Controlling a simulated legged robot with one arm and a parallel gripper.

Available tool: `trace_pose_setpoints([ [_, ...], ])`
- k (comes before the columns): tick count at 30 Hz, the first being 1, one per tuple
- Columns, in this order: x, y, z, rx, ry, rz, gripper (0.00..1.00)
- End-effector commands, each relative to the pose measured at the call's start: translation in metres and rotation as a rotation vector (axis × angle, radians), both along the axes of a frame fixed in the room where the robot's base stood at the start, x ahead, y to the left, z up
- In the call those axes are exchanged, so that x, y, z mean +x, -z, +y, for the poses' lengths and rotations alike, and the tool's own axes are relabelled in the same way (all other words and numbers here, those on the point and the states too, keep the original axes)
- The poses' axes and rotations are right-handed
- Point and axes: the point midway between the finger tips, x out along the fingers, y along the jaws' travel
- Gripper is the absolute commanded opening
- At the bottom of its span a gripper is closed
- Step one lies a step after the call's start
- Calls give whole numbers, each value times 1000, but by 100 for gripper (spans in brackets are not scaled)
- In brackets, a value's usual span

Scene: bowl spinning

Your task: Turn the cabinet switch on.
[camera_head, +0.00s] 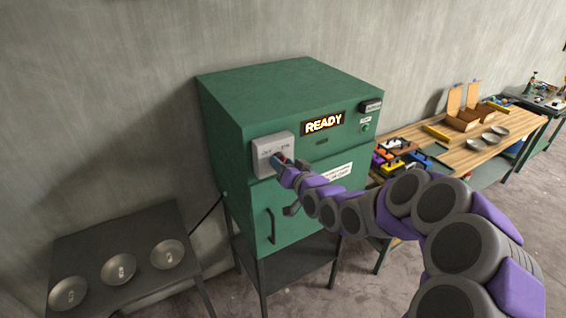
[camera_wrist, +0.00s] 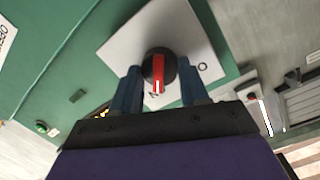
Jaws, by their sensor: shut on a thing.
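The green cabinet (camera_head: 232,100) stands against the wall, and a lit READY sign (camera_head: 324,122) shows on its front. A pale grey switch plate (camera_head: 262,142) is at the front's upper left; it also shows in the wrist view (camera_wrist: 125,48). On it is a round dark knob with a red bar (camera_wrist: 158,70) and a white line at the bar's lower end. My gripper (camera_head: 281,161) is at the plate, its blue fingers (camera_wrist: 160,76) on either side of the knob, shut on it. In the head view my gripper hides most of the knob. The small marks beside it are hard to read.
A dark table (camera_head: 110,238) with three metal bowls (camera_head: 118,269) stands at the left. A wooden workbench (camera_head: 465,158) with trays and bowls is at the right. A cabinet door handle (camera_head: 270,226) sits below the switch.

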Motion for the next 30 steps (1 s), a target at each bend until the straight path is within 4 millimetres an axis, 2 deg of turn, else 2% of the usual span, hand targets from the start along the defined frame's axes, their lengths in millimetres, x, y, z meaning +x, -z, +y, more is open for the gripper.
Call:
trace_pose_setpoints([
  [10, 2, -3, -2, 113, 4, 66, 14],
  [26, 2, -2, -2, 128, 4, 81, 14],
  [27, 2, -1, -2, 128, 4, 81, 47],
  [30, 2, -1, -2, 127, 3, 83, 57],
])
